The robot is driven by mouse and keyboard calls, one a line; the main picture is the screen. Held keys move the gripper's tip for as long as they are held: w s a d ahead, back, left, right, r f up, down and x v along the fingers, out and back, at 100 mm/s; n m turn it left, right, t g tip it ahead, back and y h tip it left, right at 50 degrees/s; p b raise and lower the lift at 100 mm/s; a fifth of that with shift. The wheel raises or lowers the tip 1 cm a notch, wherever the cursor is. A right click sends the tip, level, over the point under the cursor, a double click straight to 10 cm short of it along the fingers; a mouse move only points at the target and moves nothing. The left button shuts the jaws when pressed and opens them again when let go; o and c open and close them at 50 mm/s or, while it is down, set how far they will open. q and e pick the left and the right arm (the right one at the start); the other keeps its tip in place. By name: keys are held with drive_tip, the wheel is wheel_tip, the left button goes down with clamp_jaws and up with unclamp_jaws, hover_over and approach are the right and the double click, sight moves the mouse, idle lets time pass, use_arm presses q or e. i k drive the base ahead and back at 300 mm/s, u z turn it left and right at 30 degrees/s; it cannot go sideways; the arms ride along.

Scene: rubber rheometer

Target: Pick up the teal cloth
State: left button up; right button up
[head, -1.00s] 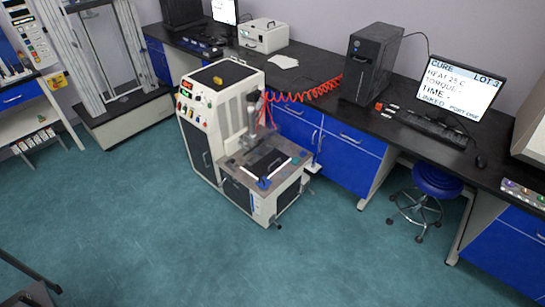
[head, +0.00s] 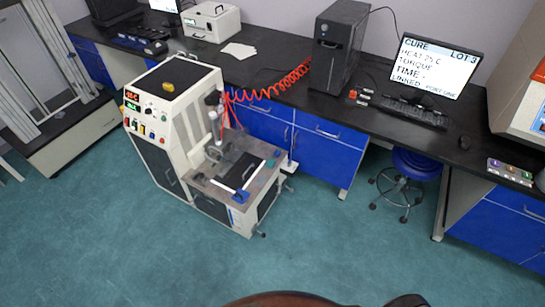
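A small teal patch, which looks like the teal cloth (head: 271,163), lies at the far right corner of the rheometer's (head: 185,130) front work plate. It is too small to tell how it is folded. A blue item (head: 241,196) sits at the plate's near corner, apart from the teal patch. Neither of my grippers is in the head view.
The rheometer stands on the open teal floor in front of a long black bench (head: 275,85) with blue cabinets. A blue stool (head: 415,165) stands under the bench, below the monitor (head: 435,65). Red coiled hose (head: 270,92) runs from the rheometer towards the bench.

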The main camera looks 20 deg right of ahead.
sight(271, 162)
drive_tip(key=z, duration=0.45)
drive_tip(key=i, duration=0.6)
drive_tip(key=z, duration=0.65)
